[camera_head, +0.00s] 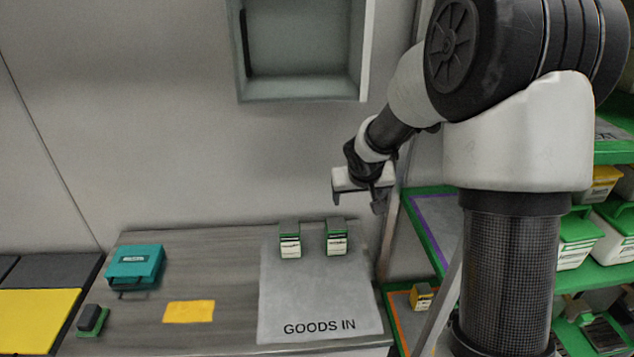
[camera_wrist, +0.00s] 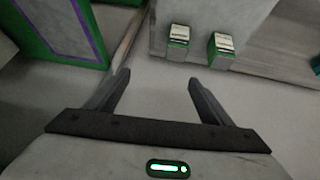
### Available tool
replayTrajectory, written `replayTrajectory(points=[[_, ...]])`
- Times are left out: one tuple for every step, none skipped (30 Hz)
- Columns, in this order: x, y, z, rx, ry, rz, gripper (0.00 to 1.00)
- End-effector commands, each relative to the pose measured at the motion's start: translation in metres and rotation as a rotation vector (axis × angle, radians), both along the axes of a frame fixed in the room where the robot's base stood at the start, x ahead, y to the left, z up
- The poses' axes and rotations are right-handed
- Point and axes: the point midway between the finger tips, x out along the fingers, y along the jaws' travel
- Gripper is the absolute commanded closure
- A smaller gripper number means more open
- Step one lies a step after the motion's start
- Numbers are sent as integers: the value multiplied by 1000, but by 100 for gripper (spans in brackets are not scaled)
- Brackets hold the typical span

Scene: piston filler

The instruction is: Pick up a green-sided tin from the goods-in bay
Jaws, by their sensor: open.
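Two green-sided tins stand upright on the grey goods-in mat (camera_head: 300,295), near its back edge. The left tin (camera_head: 290,242) and the right tin (camera_head: 337,240) have white label fronts and dark tops, with a gap between them. In the wrist view the two tins show at the top, one tin (camera_wrist: 179,42) left of the other tin (camera_wrist: 221,50). My gripper (camera_head: 378,203) is in the air to the right of the tins, off the mat's right side. In the wrist view my gripper (camera_wrist: 157,82) has its fingers spread with nothing between them.
A teal case (camera_head: 135,264), a yellow card (camera_head: 189,311) and a small dark-and-green block (camera_head: 92,320) lie on the table left of the mat. A green shelf rack (camera_head: 430,194) stands at right. A grey wall box (camera_head: 302,88) hangs above. The mat's front is clear.

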Motion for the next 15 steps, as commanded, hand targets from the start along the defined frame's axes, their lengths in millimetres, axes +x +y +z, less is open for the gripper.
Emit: replayTrajectory(points=[[10,3,-43,19,8,9,25],[16,6,-57,31,8,13,25],[22,9,-74,45,7,20,25],[26,11,-84,55,7,24,25],[28,13,-93,63,6,28,25],[32,15,-102,71,6,31,25],[34,17,-107,78,6,34,25],[35,18,-112,82,6,36,25],[37,19,-117,86,6,37,25],[39,19,-121,87,7,38,25],[41,20,-125,88,7,39,25],[44,20,-130,89,7,38,25],[46,20,-135,89,8,39,25],[50,20,-140,89,8,39,25],[54,20,-148,89,9,39,25]])
